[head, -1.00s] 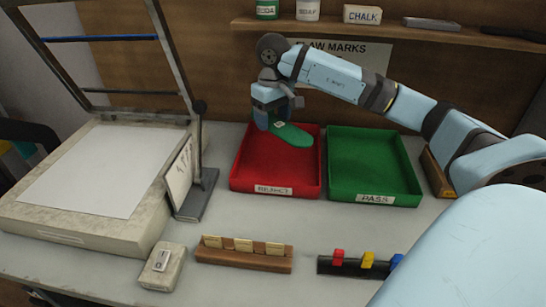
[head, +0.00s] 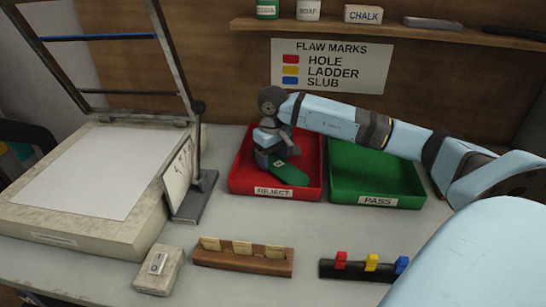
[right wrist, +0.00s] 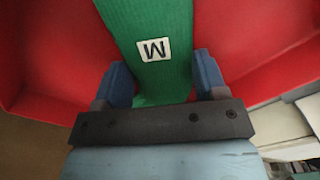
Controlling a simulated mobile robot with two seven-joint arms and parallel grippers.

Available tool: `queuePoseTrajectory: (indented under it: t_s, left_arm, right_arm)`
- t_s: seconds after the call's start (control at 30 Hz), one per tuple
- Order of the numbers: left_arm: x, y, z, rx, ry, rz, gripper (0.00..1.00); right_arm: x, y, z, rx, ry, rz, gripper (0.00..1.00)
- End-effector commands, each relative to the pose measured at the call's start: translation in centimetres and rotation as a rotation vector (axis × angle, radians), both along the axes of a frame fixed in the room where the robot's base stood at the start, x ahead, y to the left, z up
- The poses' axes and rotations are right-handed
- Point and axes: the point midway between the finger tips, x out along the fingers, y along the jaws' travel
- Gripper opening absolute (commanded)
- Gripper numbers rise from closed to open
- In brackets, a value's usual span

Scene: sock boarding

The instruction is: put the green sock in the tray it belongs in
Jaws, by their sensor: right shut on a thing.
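My right gripper (head: 276,160) is shut on the green sock (head: 290,174) and holds it low over the red tray (head: 242,186), marked REJECT. In the right wrist view, the sock (right wrist: 165,15) runs between the two blue fingers of the gripper (right wrist: 160,80), with a white size tag on it and the red tray's walls (right wrist: 60,60) around. I cannot tell whether the sock touches the tray floor. The green tray (head: 372,170), marked PASS, stands empty just right of the red one. My left gripper is not in view.
A light board with a hinged frame (head: 75,180) stands at left. A switch box (head: 158,268), a wooden card holder (head: 243,258) and a black rack of coloured markers (head: 365,267) lie in front. A flaw marks sign (head: 330,65) hangs behind, under a shelf (head: 400,30).

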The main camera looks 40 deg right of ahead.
Motion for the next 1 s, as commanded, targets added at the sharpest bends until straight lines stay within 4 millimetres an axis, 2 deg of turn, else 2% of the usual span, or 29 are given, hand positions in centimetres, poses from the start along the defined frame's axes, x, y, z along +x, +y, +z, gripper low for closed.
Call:
queuePoseTrajectory:
  t_s: [0.17,0.2,0.3,0.67,0.77,1.0]
  left_arm:
    - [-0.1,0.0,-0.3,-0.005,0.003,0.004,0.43]
    - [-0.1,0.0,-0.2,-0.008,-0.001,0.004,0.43]
    - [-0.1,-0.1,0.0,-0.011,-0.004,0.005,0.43]
    - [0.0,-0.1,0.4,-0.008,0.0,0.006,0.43]
    - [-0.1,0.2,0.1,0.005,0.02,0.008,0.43]
    - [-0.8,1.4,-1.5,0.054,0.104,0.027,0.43]
  right_arm:
    - [0.0,0.0,-0.3,0.0,0.0,0.0,0.43]
    - [0.0,0.0,-0.3,0.0,0.0,0.0,0.68]
    - [0.0,0.0,-0.2,0.0,0.0,0.0,0.91]
    - [0.0,0.0,0.3,0.0,0.0,0.0,0.91]
    - [0.1,0.0,1.7,-0.001,-0.004,0.0,0.91]
    - [0.1,0.0,6.9,-0.001,-0.005,0.0,0.91]
